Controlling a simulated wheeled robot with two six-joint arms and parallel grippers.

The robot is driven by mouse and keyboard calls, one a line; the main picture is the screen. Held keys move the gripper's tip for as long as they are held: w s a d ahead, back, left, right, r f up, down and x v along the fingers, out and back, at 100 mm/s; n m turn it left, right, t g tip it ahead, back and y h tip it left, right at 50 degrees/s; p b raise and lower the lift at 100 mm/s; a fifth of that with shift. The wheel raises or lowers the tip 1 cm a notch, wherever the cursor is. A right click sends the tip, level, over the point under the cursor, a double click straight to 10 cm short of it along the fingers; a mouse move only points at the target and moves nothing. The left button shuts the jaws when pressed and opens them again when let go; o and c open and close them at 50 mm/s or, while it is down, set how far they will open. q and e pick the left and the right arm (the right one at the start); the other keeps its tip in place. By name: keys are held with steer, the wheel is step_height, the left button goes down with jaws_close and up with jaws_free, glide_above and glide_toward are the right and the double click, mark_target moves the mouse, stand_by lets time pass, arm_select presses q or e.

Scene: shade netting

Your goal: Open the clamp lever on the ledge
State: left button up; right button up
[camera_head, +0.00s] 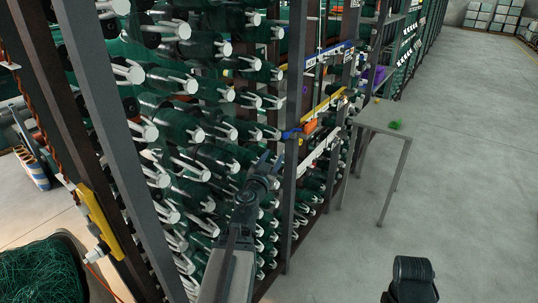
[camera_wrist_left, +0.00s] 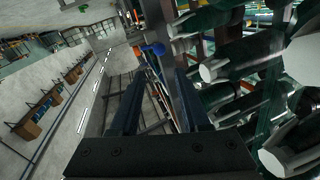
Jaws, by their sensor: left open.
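A blue lever (camera_head: 291,133) sticks out to the left at a dark upright post, beside an orange part (camera_head: 311,126). It looks like the clamp lever, but it is small in view. In the left wrist view a blue part (camera_wrist_left: 156,48) and an orange part (camera_wrist_left: 136,50) show beyond the fingertips. My left gripper (camera_head: 268,160) is open and empty, below and left of the lever and apart from it. Its two dark fingers also show in the left wrist view (camera_wrist_left: 157,85), with a gap between them.
A tall rack of green thread spools (camera_head: 190,90) stands close on the left of my left arm. Dark posts (camera_head: 290,190) rise beside the gripper. A grey table (camera_head: 385,118) with a small green item (camera_head: 395,125) stands to the right. The floor on the right is clear.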

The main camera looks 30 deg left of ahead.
arm_select(q)
steer(key=shift+s, duration=0.1)
steer(key=shift+c, duration=0.3)
steer(key=shift+f, duration=0.1)
steer(key=shift+c, duration=1.2)
steer(key=shift+w+d+f+m+y+b, duration=0.6)
steer(key=shift+w+d+f+m+b, duration=0.25)
steer(key=shift+m, duration=0.35)
jaws_close()
steer(key=w+d+f+m+g+y+b, duration=0.1)
steer(key=w+d+m+g+y+b, duration=0.2)
steer(key=d+m+y, duration=0.45)
steer(key=w+a+r+m+t+h+p, duration=0.1)
steer(key=w+a+r+m, duration=0.1)
steer(key=w+a, duration=0.6)
steer(key=shift+a+m, duration=0.45)
steer(key=shift+a, duration=0.1)
